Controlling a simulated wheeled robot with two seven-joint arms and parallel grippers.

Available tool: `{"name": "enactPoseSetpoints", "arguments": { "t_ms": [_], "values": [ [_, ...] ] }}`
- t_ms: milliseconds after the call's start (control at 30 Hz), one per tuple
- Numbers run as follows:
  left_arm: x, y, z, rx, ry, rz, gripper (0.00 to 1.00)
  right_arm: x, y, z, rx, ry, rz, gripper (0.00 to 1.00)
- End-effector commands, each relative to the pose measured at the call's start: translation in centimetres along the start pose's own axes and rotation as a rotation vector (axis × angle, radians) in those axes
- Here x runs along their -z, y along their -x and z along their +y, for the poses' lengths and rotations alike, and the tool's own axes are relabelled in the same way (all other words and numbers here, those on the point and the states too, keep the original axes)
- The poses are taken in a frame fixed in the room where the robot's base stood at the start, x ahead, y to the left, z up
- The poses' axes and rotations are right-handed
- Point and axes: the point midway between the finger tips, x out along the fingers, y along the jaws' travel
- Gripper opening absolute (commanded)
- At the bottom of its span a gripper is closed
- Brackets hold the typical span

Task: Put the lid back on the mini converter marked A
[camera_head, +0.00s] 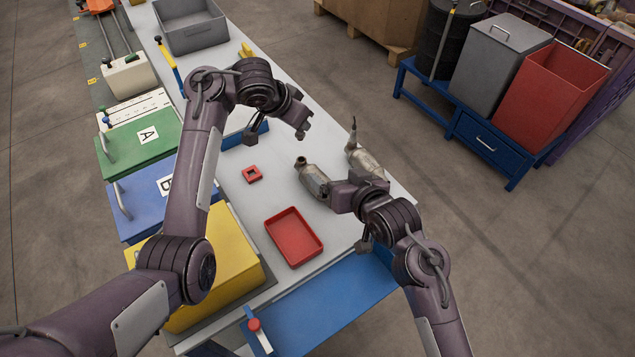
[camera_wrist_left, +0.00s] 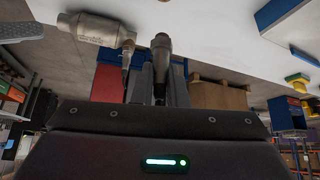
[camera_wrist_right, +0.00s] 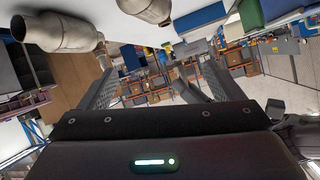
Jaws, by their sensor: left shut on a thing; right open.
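The green box marked A (camera_head: 140,138) stands at the table's left edge, with its top closed over and a handle on its left side. I cannot make out a separate loose lid. My left gripper (camera_head: 302,128) is over the table, right of that box. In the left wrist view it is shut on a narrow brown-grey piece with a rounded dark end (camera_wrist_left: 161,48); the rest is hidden. My right gripper (camera_head: 338,192) is open and empty beside a metal converter (camera_head: 312,182).
A blue box marked B (camera_head: 150,212) and a yellow box (camera_head: 225,250) stand nearer along the same edge. A red tray (camera_head: 293,237) and a small red square holder (camera_head: 252,174) lie on the table. A grey bin (camera_head: 190,27) is at the far end.

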Motion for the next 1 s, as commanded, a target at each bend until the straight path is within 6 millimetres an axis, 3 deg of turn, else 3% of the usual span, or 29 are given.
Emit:
{"name": "enactPoseSetpoints", "arguments": {
  "t_ms": [367, 700, 1000],
  "values": [
    [0.0, 0.0, 0.0, 0.000, 0.000, 0.000, 0.00, -6.3, -3.2, 1.9, -0.002, -0.002, -0.004, 0.87],
    [0.0, 0.0, 0.0, 0.000, 0.000, 0.001, 0.00, -5.9, -9.1, 1.7, 0.000, -0.001, 0.001, 0.87],
    [0.0, 0.0, 0.0, 0.000, 0.000, 0.001, 0.00, -6.0, -10.6, 1.7, -0.001, 0.000, -0.001, 0.87]
  ]
}}
